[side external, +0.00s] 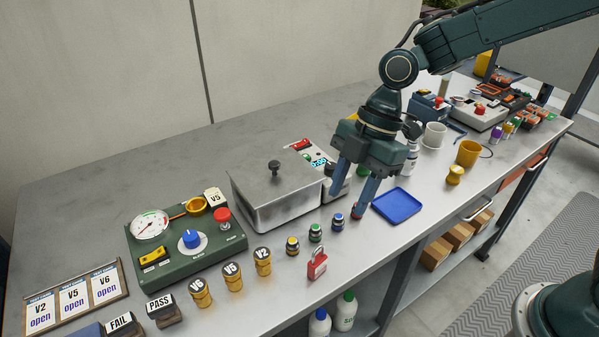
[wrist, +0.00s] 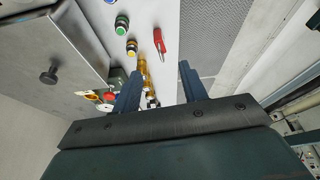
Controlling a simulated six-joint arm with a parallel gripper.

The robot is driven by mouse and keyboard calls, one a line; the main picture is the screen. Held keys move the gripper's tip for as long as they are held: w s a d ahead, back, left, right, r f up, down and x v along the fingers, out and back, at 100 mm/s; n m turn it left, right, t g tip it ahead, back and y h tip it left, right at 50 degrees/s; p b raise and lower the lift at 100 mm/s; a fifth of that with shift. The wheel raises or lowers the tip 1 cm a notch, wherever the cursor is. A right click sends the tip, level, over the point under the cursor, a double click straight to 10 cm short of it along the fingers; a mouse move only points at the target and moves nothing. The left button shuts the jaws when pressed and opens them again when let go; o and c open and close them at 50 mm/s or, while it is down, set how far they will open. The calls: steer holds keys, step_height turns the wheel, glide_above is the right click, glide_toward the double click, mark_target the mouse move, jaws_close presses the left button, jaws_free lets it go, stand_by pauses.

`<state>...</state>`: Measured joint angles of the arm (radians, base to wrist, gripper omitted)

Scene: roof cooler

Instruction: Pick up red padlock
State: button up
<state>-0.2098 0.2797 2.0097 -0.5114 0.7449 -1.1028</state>
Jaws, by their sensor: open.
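The red padlock (side external: 317,264) stands near the front edge of the metal bench, to the right of the yellow valve pieces. It also shows in the wrist view (wrist: 158,42), beyond and between the fingertips. My gripper (side external: 348,203) is open and empty, above the bench to the right of the padlock and apart from it. In the wrist view its two fingers (wrist: 160,80) point toward the padlock side of the bench. A small cap with a red part at the right fingertip is partly hidden by that finger.
Small blue (side external: 338,222), green (side external: 316,233) and yellow (side external: 292,246) capped pieces line up behind the padlock. A lidded metal box (side external: 270,200) stands behind them. A blue tray (side external: 399,205) lies to the right. Yellow valve pieces (side external: 263,262) stand to the left. The bench's front edge is close.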

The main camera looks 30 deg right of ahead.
mark_target(318, 259)
steer(key=shift+n+g, duration=0.3)
steer(key=shift+n, duration=0.3)
steer(key=shift+w+a+x, duration=0.1)
steer(key=shift+a+x, duration=0.05)
steer(key=shift+x, duration=1.6)
steer(key=shift+w+a+x, duration=0.1)
steer(key=shift+x, duration=1.65)
steer(key=shift+w+a+x, duration=0.1)
steer(key=shift+a+x, duration=0.05)
steer(key=shift+x, duration=1.6)
steer(key=shift+r, duration=0.1)
steer(key=shift+x, duration=2.5)
steer(key=shift+a, duration=0.1)
jaws_close()
